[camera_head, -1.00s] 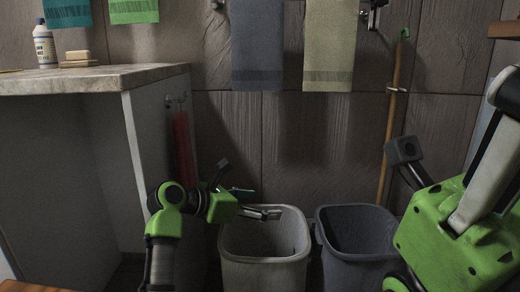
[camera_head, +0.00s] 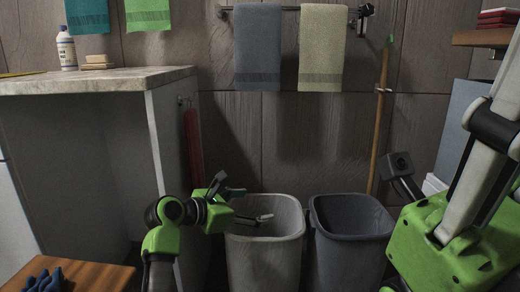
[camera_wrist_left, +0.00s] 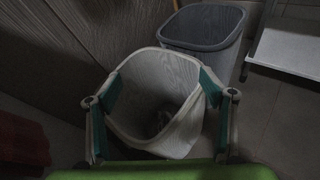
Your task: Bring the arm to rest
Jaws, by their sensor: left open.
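My left arm (camera_head: 165,230) comes in from the lower left, bent, with its green wrist toward the middle. My left gripper (camera_head: 250,205) is open and empty, its fingers spread at the rim of the light grey bin (camera_head: 265,258). In the left wrist view, the fingers (camera_wrist_left: 159,90) are wide apart, with the light bin (camera_wrist_left: 150,135) between and beyond them. Contact with the bin cannot be told. A small, dim object shows inside the bin. My right arm (camera_head: 440,245) fills the right side; its gripper fingers do not show.
A dark grey bin (camera_head: 345,255) stands right of the light one. A counter (camera_head: 100,82) stands at left, with a red cloth (camera_head: 194,145) on its side. A wooden surface (camera_head: 95,278) is at lower left. A broom handle (camera_head: 380,120) leans on the wall.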

